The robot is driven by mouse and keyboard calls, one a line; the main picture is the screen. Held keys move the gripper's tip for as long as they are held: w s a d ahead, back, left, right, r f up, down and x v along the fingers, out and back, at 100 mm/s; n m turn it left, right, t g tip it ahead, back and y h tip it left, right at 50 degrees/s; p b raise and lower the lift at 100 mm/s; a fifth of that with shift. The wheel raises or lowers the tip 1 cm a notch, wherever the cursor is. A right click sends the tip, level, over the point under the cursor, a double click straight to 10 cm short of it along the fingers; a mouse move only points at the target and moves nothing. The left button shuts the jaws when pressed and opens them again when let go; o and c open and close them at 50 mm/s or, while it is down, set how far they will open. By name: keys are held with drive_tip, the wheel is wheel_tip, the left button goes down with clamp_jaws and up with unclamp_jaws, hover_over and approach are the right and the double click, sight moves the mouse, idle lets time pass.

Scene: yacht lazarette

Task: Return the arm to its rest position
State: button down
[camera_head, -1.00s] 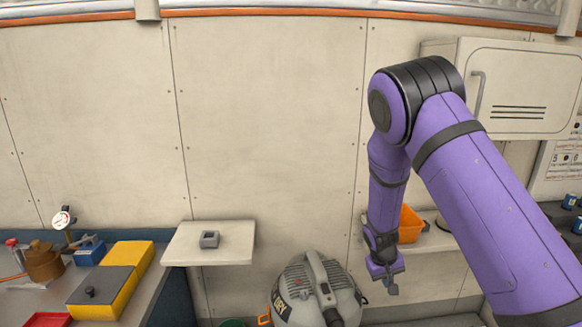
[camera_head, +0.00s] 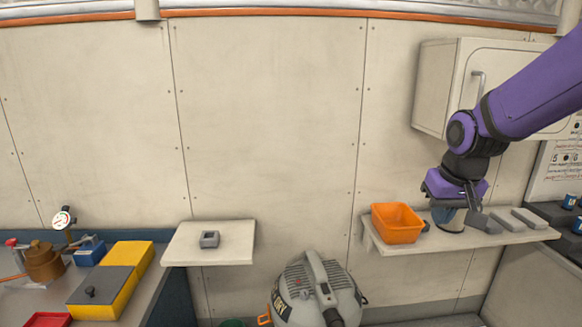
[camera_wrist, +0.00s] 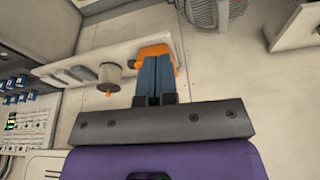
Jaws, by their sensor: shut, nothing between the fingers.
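My arm is purple with black joints and reaches in from the right edge of the head view. My gripper (camera_head: 443,214) points down in front of the right wall shelf (camera_head: 490,238). In the wrist view its two blue fingers (camera_wrist: 155,78) are pressed together with nothing between them. Beyond the fingertips in that view is an orange bin (camera_wrist: 154,50), partly hidden by them. The orange bin (camera_head: 397,223) stands on the shelf's left end, left of my gripper in the head view.
A grey spool-like object (camera_wrist: 109,75) and several grey blocks (camera_head: 503,221) lie on the shelf. A white cabinet (camera_head: 437,90) hangs above it. A grey vacuum (camera_head: 315,290) stands below left. The middle wall is clear.

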drive_tip(key=s+r+t, duration=0.1)
drive_tip(key=s+r, duration=0.3)
drive_tip(key=s, duration=0.6)
drive_tip(key=s+r+t, duration=0.1)
drive_tip(key=s+r, duration=0.3)
drive_tip(key=s, duration=0.6)
drive_tip(key=shift+s+d+r, duration=0.2)
drive_tip(key=shift+d+r, duration=0.15)
